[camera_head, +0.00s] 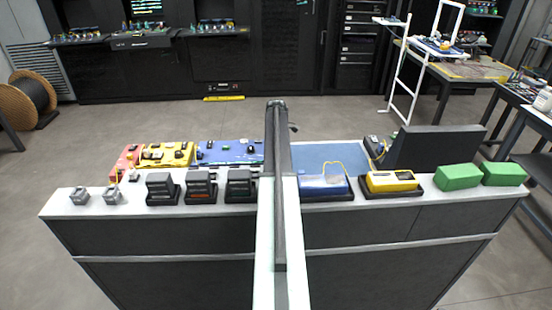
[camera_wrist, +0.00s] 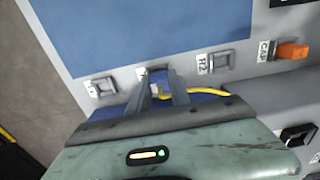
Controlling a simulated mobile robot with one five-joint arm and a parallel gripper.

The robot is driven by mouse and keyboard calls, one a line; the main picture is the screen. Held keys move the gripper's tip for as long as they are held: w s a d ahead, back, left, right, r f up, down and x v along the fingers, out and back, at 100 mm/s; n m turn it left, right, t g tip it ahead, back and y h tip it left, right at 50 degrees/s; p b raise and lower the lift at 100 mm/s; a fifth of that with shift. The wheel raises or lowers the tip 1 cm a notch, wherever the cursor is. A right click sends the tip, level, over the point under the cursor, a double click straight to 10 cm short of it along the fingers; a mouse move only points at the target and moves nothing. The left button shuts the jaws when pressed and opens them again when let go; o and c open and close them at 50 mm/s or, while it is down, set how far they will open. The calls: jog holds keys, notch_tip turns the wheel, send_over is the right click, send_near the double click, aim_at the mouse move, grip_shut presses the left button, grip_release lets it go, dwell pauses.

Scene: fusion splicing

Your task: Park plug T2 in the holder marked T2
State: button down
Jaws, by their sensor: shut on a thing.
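My gripper (camera_wrist: 163,92) is in the wrist view, its two fingers reaching over a row of small holders. It is shut on a small blue plug (camera_wrist: 176,84), with a yellow fibre (camera_wrist: 208,93) running off to the right. I cannot read a T2 mark on the plug. The plug and fingers are over or at the holder between the left holder (camera_wrist: 103,86) and the holder marked R2 (camera_wrist: 218,62). That middle holder's label (camera_wrist: 141,73) is mostly covered. The left holder's label is too small to read. Whether the plug is seated is hidden.
An orange piece (camera_wrist: 292,50) sits by the CAP label. A blue mat (camera_wrist: 160,30) lies beyond the row. In the head view, my arm crosses the bench (camera_head: 225,200) between black units (camera_head: 201,188) and a yellow-topped tray (camera_head: 391,181); green boxes (camera_head: 458,177) stand at right.

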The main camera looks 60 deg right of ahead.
jog(key=shift+f, duration=0.1)
jog(key=c, duration=1.1)
grip_release()
notch_tip(320, 180, up, 8)
jog(key=p, duration=0.7)
jog(key=shift+p, duration=0.4)
jog(key=shift+f, duration=0.1)
